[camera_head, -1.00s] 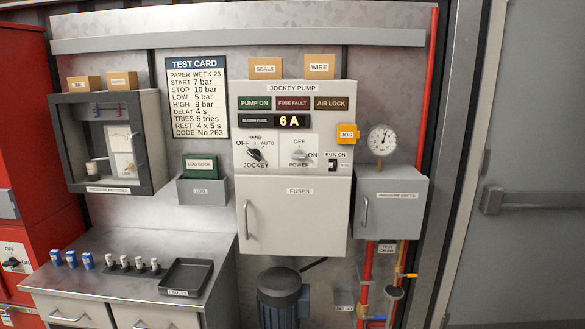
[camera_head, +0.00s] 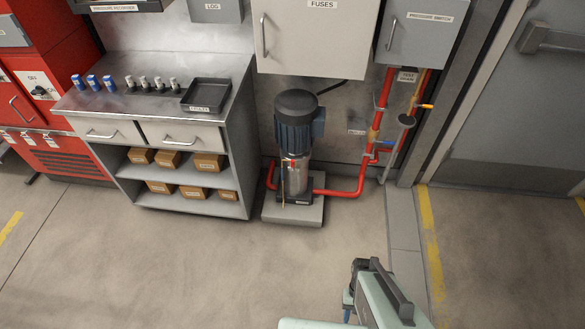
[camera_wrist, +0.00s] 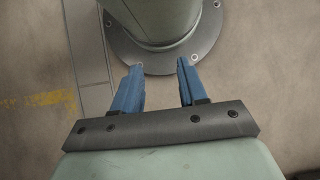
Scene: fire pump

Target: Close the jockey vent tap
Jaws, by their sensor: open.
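The jockey pump (camera_head: 296,130) stands on a low grey plinth (camera_head: 270,212) below the fuse cabinet. It has a dark blue motor on top and a steel body below. A small red part (camera_head: 292,163) shows on the front of the steel body, with a thin tan tube (camera_head: 283,190) below it. This may be the vent tap, but it is too small to tell its setting. My gripper (camera_head: 347,304) is low in the head view, in front of the pump and well apart from it. The wrist view shows my gripper (camera_wrist: 157,66) with its two blue fingers apart and nothing between them.
A workbench (camera_head: 235,110) with shelves of boxes stands left of the pump. Red pipework (camera_head: 350,193) runs from the pump to the right and up to a yellow-handled drain tap (camera_head: 426,106). The floor in front is clear. A grey door (camera_head: 520,110) is at right.

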